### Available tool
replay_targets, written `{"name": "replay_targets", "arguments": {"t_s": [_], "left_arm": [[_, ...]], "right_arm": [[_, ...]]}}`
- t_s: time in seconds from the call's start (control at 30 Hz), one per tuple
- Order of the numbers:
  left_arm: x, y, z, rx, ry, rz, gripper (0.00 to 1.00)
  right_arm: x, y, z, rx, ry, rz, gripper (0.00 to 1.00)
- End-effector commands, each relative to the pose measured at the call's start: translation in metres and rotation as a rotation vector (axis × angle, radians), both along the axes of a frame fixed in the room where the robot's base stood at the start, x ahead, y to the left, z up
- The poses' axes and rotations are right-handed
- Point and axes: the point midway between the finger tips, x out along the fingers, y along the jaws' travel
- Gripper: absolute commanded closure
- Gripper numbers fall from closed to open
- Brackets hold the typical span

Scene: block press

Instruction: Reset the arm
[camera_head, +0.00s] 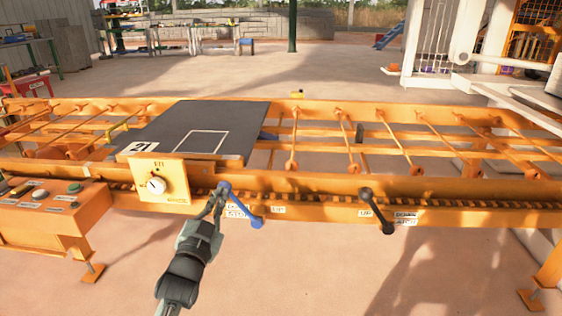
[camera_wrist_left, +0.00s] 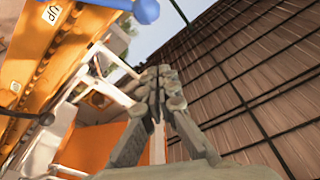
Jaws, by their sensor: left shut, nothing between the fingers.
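My left gripper (camera_head: 219,193) is in front of the orange conveyor frame, with its fingers closed together and nothing between them. In the head view its tips overlap the upper end of a blue lever (camera_head: 243,208); I cannot tell whether they touch. In the left wrist view the closed fingertips (camera_wrist_left: 165,78) point up, and the lever's blue knob (camera_wrist_left: 146,10) is at the top edge, apart from them. My right gripper is not in view.
A black lever (camera_head: 376,212) is on the same rail to the right. A dial box (camera_head: 160,180) is left of my gripper, and a button panel (camera_head: 52,205) is at the far left. A dark plate (camera_head: 190,125) lies on the rollers. The floor in front is clear.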

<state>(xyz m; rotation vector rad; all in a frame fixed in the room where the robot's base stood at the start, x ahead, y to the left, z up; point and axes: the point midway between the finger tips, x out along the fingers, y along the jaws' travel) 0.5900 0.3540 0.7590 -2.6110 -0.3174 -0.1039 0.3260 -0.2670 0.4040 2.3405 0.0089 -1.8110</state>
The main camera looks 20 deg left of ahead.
Motion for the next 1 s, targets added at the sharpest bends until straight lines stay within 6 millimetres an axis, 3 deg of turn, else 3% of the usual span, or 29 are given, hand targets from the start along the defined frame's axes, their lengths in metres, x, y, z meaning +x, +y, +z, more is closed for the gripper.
{"name": "replay_targets", "arguments": {"t_s": [0.17, 0.27, 0.37, 0.5, 0.6, 0.7, 0.83, 1.0], "left_arm": [[-0.001, -0.002, -0.012, -0.016, 0.035, -0.001, 1.0], [-0.006, -0.007, -0.05, -0.063, 0.149, -0.002, 1.0], [-0.024, -0.017, -0.113, -0.139, 0.34, 0.003, 1.0], [-0.073, -0.038, -0.206, -0.244, 0.65, 0.023, 1.0], [-0.121, -0.053, -0.263, -0.304, 0.867, 0.048, 1.0], [-0.172, -0.066, -0.306, -0.348, 1.061, 0.076, 1.0], [-0.226, -0.078, -0.338, -0.379, 1.245, 0.11, 1.0], [-0.262, -0.086, -0.354, -0.396, 1.358, 0.135, 1.0]], "right_arm": [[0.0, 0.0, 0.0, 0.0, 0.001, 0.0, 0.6], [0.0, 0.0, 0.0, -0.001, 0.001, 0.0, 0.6], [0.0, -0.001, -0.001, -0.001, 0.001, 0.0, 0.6], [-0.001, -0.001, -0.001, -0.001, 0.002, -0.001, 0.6], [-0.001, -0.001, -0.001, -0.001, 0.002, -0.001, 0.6], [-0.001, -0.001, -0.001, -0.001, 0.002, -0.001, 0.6], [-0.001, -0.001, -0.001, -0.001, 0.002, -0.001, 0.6], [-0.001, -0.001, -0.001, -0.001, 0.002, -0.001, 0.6]]}}
